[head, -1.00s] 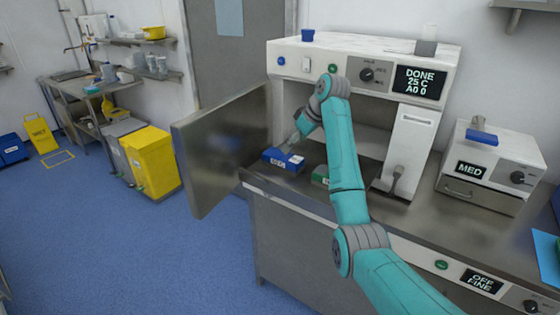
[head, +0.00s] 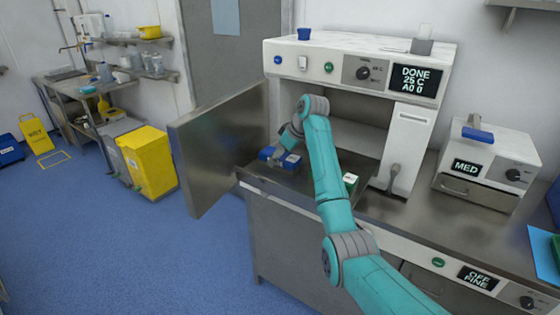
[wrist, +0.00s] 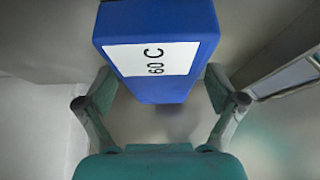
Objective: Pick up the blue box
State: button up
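The blue box (head: 290,160) with a white label lies on the metal surface in front of the open chamber, by the opened door. In the wrist view the blue box (wrist: 160,90) fills the top middle, its label reading "60 C". My gripper (head: 283,148) is right at the box, hiding part of it in the head view. In the wrist view the fingers of my gripper (wrist: 160,78) stand apart, one at each side of the box. I see no clear grip, and contact is hard to judge.
A green box (head: 350,181) sits right of the blue box, partly behind my arm. The metal door (head: 218,145) stands open at the left. The chamber unit (head: 350,52) rises behind. A smaller device (head: 487,165) stands on the counter at right.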

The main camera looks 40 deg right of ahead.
jog(key=c, duration=1.4)
